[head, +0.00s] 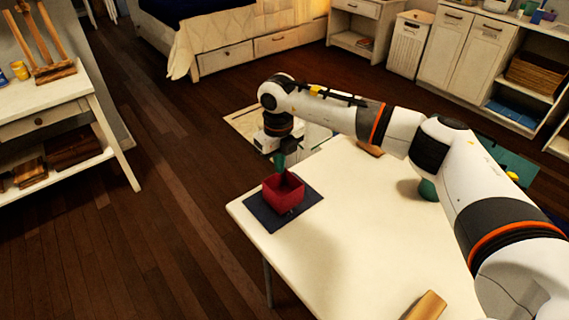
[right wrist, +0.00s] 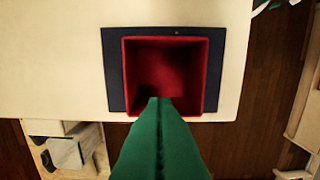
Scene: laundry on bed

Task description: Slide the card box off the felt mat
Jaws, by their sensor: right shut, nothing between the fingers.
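The card box is a red, open-topped box (head: 284,195) on the dark blue felt mat (head: 265,214), near the left corner of the white table. In the right wrist view the box (right wrist: 129,75) covers most of the mat (right wrist: 113,70), with mat showing on three sides. My right gripper (head: 285,175) points down at the box's far side. Its green fingers (right wrist: 160,99) are shut and empty, their tips at or just inside the rim. I cannot tell whether they touch the wall. My left gripper is not in view.
The white table (head: 350,235) is clear right of the mat. A wooden block (head: 427,306) lies at its front, and a green object (head: 428,190) stands partly behind my right arm. A small wooden piece (head: 369,148) lies near the far edge. The table's left edge is close to the mat.

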